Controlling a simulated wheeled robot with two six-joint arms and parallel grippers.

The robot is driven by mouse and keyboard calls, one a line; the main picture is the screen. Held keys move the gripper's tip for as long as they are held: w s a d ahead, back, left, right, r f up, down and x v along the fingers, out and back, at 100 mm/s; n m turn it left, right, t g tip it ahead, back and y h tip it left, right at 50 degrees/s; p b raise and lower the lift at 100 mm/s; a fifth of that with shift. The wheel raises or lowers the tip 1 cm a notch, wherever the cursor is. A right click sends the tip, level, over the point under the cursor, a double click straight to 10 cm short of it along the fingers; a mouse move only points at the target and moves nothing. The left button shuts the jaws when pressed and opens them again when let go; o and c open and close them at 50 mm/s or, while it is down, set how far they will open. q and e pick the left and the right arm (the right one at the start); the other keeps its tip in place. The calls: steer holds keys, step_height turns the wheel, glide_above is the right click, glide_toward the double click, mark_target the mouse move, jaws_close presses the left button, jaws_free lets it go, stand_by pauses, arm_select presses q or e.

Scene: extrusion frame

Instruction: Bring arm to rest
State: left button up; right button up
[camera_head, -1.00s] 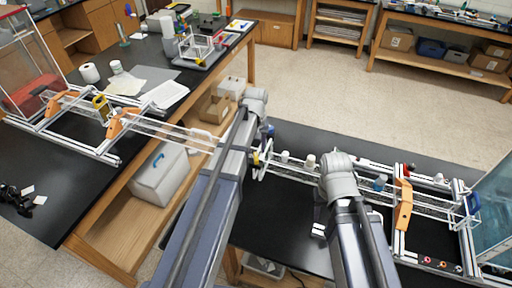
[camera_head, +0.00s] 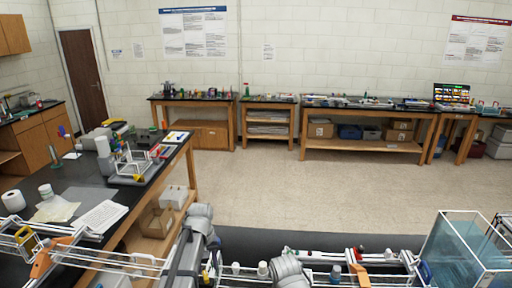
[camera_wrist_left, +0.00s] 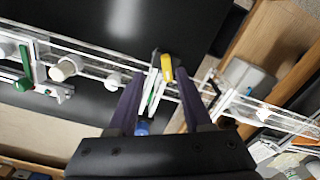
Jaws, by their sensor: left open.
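My left gripper (camera_head: 214,246) shows in part at the lower left of the head view, mostly behind my own arm. In the left wrist view its two dark fingers (camera_wrist_left: 160,80) are apart, with nothing held between them. Beyond the fingertips are a clear rail track (camera_wrist_left: 100,62) and a yellow piece (camera_wrist_left: 167,67) on a white upright; I cannot tell how far away they are. My right arm (camera_head: 289,272) shows only at the bottom edge of the head view, and its gripper is out of sight.
A black bench with a white frame track (camera_head: 320,258) and a clear blue tank (camera_head: 462,250) lies at lower right. Another bench on the left holds a paper roll (camera_head: 13,200) and an orange bracket (camera_head: 50,258). Open floor (camera_head: 290,185) lies beyond, before the wall benches.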

arm_select(q)
steer(key=s+d+f+m+b, duration=0.2)
steer(key=s+d+f+b, duration=0.2)
steer(key=s+f+b, duration=0.2)
steer(key=s+d+f+m+b, duration=0.3)
steer(key=s+d+f+b, duration=0.2)
steer(key=s+f+b, duration=0.1)
steer(key=s+d+f+m+y+b, duration=0.1)
steer(key=s+d+f+m+b, duration=0.2)
steer(key=s+d+f+b, duration=0.2)
steer(key=shift+s+d+f+b, duration=0.1)
steer(key=shift+s+f+b, duration=0.2)
steer(key=shift+f, duration=0.4)
steer(key=shift+s+d+f+b, duration=0.1)
steer(key=shift+s+f+b, duration=0.2)
steer(key=shift+f, duration=0.35)
arm_select(e)
step_height(320, 180, down, 20)
steer(key=shift+r, duration=0.1)
